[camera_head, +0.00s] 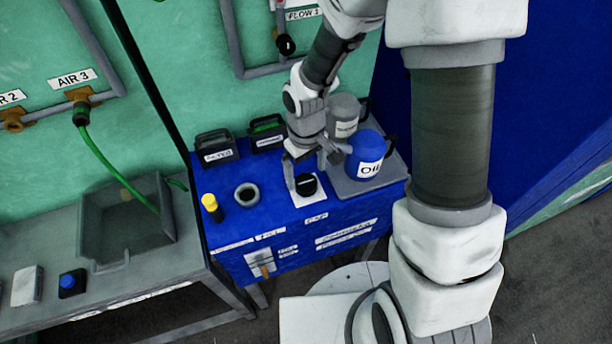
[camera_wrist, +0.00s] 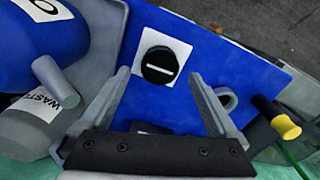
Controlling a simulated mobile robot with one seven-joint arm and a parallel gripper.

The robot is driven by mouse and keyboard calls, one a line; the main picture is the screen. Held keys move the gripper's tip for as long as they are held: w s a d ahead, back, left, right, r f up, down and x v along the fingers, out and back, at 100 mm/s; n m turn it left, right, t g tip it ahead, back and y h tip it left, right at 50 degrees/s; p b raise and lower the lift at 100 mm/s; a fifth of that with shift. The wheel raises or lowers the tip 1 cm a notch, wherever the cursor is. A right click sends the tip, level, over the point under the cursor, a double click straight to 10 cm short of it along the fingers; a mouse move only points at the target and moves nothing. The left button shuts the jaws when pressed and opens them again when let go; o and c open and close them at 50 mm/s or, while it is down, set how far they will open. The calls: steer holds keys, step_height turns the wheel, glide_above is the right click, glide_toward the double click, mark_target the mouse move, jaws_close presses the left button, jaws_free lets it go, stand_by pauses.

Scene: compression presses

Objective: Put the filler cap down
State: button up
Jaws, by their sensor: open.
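The filler cap (camera_head: 306,185) is a round black disc lying on a white square marker on the blue bench top, behind the CAP label. In the wrist view the cap (camera_wrist: 159,65) shows a white bar across its top and lies just beyond the fingertips, centred between them. My gripper (camera_head: 306,172) is open, with nothing held, close above the cap; in the wrist view its two fingers (camera_wrist: 158,80) stand wide apart. The grey filler neck (camera_head: 246,195) is to the left of the cap, with its opening uncovered.
A blue oil jug (camera_head: 367,151) and a grey waste jug (camera_head: 343,112) stand on a grey tray (camera_head: 350,187) right of the cap. A yellow-topped post (camera_head: 210,203) is at the left. Two black labelled bins (camera_head: 215,147) (camera_head: 267,133) stand behind.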

step_height(320, 180, up, 9)
step_height(320, 180, up, 13)
steer(key=m+t, duration=0.3)
steer(key=m, duration=0.1)
glide_above(306, 182)
steer(key=s+d, duration=0.5)
steer(key=d, duration=0.2)
steer(key=s+d+r+m+t, duration=0.2)
steer(key=s+d+r, duration=0.1)
steer(key=s+r, duration=0.3)
steer(key=shift+s+d+r+m+t+p, duration=0.15)
steer(key=shift+s+d+m+t+p, duration=0.2)
steer(key=shift+s, duration=0.35)
